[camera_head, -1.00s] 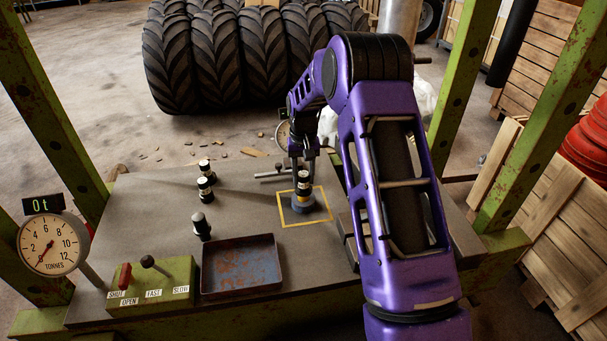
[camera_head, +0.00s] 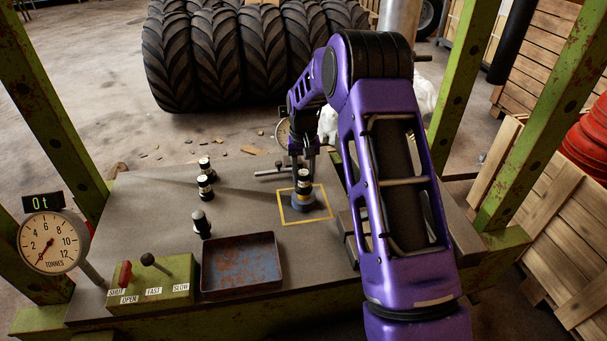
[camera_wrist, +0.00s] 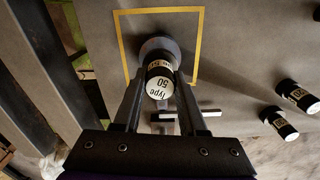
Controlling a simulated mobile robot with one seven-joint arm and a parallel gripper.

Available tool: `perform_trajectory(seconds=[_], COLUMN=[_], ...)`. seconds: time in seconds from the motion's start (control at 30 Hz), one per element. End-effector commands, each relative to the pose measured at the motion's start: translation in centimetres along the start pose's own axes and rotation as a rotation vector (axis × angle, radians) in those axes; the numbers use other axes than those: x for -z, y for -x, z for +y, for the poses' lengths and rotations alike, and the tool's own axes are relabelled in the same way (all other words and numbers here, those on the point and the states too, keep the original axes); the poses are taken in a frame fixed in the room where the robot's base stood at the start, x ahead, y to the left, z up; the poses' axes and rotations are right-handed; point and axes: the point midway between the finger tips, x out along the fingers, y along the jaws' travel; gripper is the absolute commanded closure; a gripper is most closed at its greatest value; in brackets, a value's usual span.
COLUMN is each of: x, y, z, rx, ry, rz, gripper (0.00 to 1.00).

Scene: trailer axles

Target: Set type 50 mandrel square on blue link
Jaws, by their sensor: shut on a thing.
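The type 50 mandrel (camera_head: 304,181) is black with a white labelled top and stands upright inside the yellow square. The mandrel looks in line with the link. Whether it touches the link all round is hidden by the mandrel and fingers.
Other black-and-white mandrels (camera_head: 205,187) stand left of the square, and a dark one (camera_head: 201,223) stands nearer. A rusty tray (camera_head: 279,262), a lever box (camera_head: 150,284) and a gauge (camera_head: 50,242) reading 0t are at the front left.

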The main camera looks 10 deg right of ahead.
Motion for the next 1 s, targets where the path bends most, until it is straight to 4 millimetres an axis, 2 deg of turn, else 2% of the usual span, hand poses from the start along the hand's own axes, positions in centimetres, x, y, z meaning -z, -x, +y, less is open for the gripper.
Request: perform_trajectory(seconds=[0.47, 0.5, 0.67, 1.0], x=[0.05, 0.05, 0.03, -0.03], y=[-0.3, -0.27, -0.3, -0.2], z=[-0.02, -0.02, -0.02, 0.0], rx=[0.0, 0.0, 0.0, 0.0], ry=[0.0, 0.0, 0.0, 0.0], rz=[0.002, 0.002, 0.001, -0.001], gripper=[1.0, 0.54, 0.25, 0.24])
